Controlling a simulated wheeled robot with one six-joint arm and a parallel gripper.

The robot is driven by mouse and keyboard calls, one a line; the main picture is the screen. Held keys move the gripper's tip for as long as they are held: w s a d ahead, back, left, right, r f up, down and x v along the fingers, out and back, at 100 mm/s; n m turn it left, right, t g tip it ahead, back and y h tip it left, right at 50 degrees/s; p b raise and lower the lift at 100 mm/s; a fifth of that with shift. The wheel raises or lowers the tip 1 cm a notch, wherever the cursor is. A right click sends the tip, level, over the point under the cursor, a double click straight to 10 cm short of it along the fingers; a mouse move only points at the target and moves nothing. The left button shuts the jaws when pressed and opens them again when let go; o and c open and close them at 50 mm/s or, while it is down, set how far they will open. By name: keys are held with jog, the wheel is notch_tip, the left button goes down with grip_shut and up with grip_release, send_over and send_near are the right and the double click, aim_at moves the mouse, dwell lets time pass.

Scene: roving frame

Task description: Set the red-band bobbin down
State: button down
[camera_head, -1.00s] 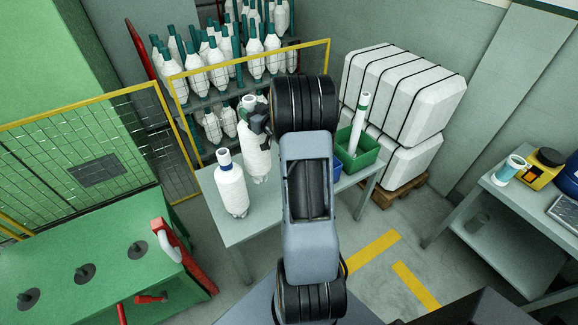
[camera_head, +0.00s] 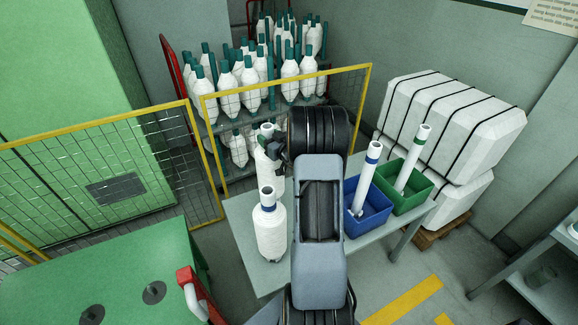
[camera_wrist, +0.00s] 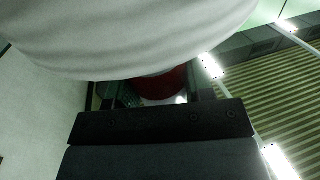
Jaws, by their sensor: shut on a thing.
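My gripper (camera_head: 276,148) is over the back part of the grey table (camera_head: 247,262), partly hidden by my own arm. In the wrist view its jaws (camera_wrist: 160,92) are shut on the red-band bobbin; its white body (camera_wrist: 130,35) fills the top, and its red part (camera_wrist: 163,85) shows between the jaws. In the head view, a white bobbin with a greenish band (camera_head: 268,172) shows beside my gripper. I cannot tell whether any of the held bobbin shows there, or whether it touches the table.
A blue-band bobbin (camera_head: 270,232) stands upright at the table's front left. A blue bin (camera_head: 368,222) and a green bin (camera_head: 408,200), each with a white tube, stand at right. A yellow-framed mesh fence (camera_head: 290,82) runs behind the table, before a rack of bobbins (camera_head: 250,80).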

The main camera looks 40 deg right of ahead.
notch_tip(320, 180, down, 6)
jog(key=p, duration=0.1)
jog(key=shift+s+d+f, duration=0.15)
jog(key=shift+d+f, duration=0.1)
jog(key=shift+d, duration=0.15)
jog(key=shift+f, duration=0.2)
jog(key=c, duration=0.5)
grip_release()
jog(key=s+b, duration=0.2)
jog(key=s, duration=1)
jog(key=shift+a+b, duration=0.2)
jog(key=shift+b, duration=0.15)
